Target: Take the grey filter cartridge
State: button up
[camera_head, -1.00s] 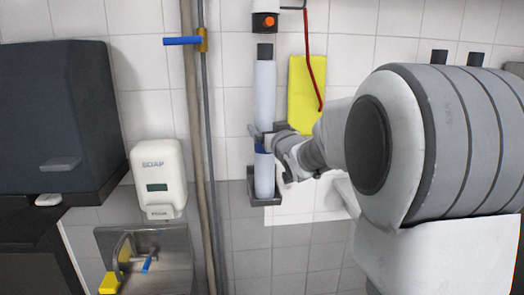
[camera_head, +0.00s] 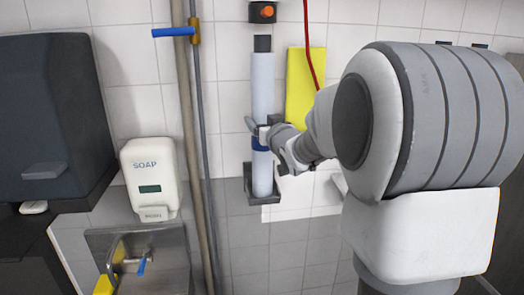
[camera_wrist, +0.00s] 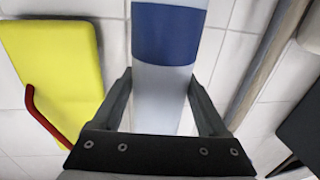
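The grey filter cartridge (camera_head: 263,85) is a tall, pale grey upright cylinder with a dark cap and a blue band. It stands against the tiled wall, its lower end in a dark bracket (camera_head: 263,197). My gripper (camera_head: 259,129) is at the cartridge just above the blue band. In the wrist view, the fingers (camera_wrist: 161,90) lie on both sides of the cartridge (camera_wrist: 161,112), their tips at its edges. I cannot tell whether they press on it. The blue band also shows in the wrist view (camera_wrist: 166,35).
A holder with an orange knob (camera_head: 264,11) is above the cartridge, with a small gap. A yellow board (camera_head: 303,90) and a red hose (camera_head: 307,50) are close on the right. Vertical pipes (camera_head: 190,120), a soap dispenser (camera_head: 150,178) and a sink (camera_head: 140,258) are on the left.

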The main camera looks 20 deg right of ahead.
grip_shut()
jog(key=shift+r, duration=0.2)
jog(key=shift+w+r, duration=0.1)
